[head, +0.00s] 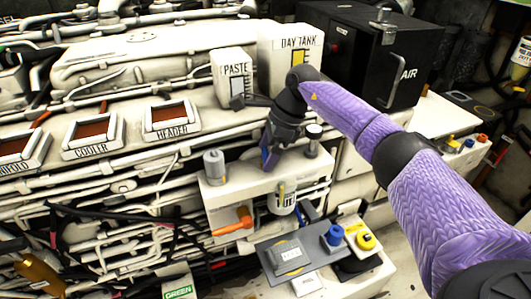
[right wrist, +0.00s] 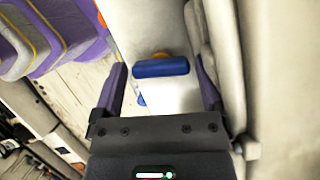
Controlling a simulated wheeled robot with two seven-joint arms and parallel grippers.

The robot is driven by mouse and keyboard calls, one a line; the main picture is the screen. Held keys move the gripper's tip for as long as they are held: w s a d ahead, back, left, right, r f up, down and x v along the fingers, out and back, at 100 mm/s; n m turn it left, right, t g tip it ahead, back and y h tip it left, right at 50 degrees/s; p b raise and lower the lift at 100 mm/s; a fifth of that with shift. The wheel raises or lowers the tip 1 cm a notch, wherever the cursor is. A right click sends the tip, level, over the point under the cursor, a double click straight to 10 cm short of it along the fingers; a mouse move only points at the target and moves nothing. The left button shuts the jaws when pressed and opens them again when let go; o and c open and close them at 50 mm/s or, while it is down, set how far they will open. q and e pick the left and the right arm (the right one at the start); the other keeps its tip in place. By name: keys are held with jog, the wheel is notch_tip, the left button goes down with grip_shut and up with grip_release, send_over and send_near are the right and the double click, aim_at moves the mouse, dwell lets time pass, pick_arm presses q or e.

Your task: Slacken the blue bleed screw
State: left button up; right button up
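The right wrist view shows a blue bar-shaped piece (right wrist: 160,68), which looks like the bleed screw's head, with a bit of orange behind it, against a pale surface. My right gripper (right wrist: 161,80) is open, its two purple fingers on either side of the blue piece with a gap at each side. I cannot tell how deep it sits between them. In the head view my right gripper (head: 268,156) points down at the back of the white filter housing (head: 250,190). The blue piece is hidden there behind the gripper. My left gripper is not in view.
A grey knob (head: 214,163) and a dark-topped post (head: 313,138) flank my gripper. Pipes crowd the left.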

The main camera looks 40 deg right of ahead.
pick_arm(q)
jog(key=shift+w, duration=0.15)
pick_arm(e)
jog(key=shift+r, duration=0.15)
jog(key=shift+d+r, duration=0.1)
jog(key=shift+r, duration=0.2)
pick_arm(q)
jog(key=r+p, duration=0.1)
jog(key=p, duration=0.1)
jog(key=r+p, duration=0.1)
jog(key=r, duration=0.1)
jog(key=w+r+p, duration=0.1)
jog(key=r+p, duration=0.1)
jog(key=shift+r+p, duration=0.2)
jog(key=shift+p, duration=0.1)
pick_arm(e)
jog(key=v, duration=0.8)
jog(key=shift+d, duration=0.1)
